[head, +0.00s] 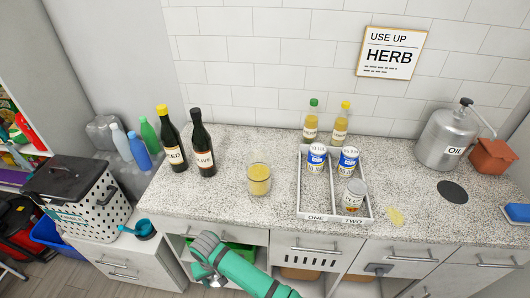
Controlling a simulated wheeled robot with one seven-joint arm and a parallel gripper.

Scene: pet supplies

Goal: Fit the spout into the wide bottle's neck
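Two dark bottles stand on the left of the counter. One has a yellow cap and a label ending in "EED" (172,143); the other has a dark cap and reads "OLIVE" (202,150). Two small yellowish bottles stand at the back, one with a green cap (311,122) and one with a yellow cap (341,125). I cannot tell which is the wide bottle, and I cannot make out a spout. My teal arm comes in at the bottom, in front of the counter; my gripper (214,281) is small, partly hidden, and its fingers are unclear.
A glass of yellow liquid (259,181) stands mid-counter. A two-part tray (301,207) marked ONE and TWO holds several cans. The counter's front left is clear.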

